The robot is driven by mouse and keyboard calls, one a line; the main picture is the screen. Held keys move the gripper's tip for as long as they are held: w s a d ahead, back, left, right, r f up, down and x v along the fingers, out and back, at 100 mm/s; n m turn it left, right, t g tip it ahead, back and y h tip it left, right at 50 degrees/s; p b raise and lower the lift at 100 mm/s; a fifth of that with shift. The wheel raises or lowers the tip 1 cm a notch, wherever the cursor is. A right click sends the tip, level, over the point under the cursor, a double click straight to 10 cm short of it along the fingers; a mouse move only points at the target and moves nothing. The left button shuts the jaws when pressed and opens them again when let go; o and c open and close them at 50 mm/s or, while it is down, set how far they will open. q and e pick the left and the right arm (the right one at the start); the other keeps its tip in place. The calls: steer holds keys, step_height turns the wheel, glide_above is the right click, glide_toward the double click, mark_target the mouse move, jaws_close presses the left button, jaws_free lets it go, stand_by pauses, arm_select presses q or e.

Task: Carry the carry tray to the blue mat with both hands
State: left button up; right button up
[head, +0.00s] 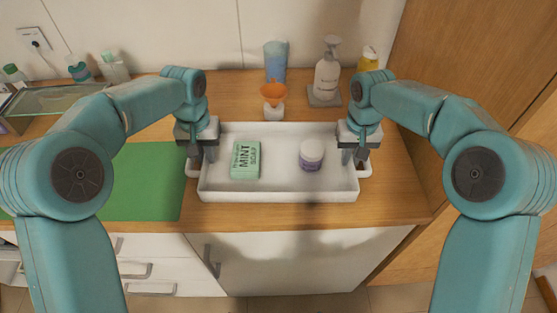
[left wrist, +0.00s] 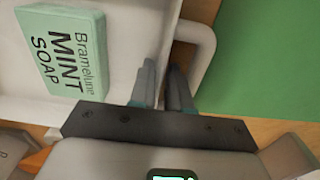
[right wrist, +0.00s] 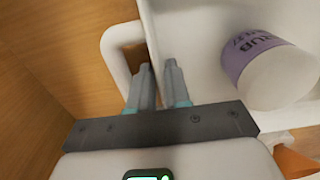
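The white carry tray (head: 280,190) is at the counter's front, level, with a looped handle at each end. It holds a green mint soap box (head: 245,160) and a purple-and-white jar (head: 311,155). My left gripper (head: 200,158) is at the tray's left end; its close-set fingers (left wrist: 165,88) straddle the end wall beside the handle. My right gripper (head: 357,158) is likewise at the right end, its fingers (right wrist: 159,85) either side of the wall. Fingertip contact is partly hidden. No blue mat shows; a green mat (head: 150,190) lies just left of the tray.
Behind the tray stand an orange funnel-topped bottle (head: 273,100), a blue cup (head: 275,62) and a pump bottle (head: 327,75). A glass shelf (head: 55,98) is at the back left. A wooden panel (head: 480,50) closes the right side. The visible green mat is clear.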

arm_select(q)
steer(key=shift+w, duration=0.1)
jaws_close()
arm_select(e)
jaws_close()
arm_select(q)
steer(key=shift+r, duration=0.15)
arm_select(e)
steer(key=shift+r, duration=0.15)
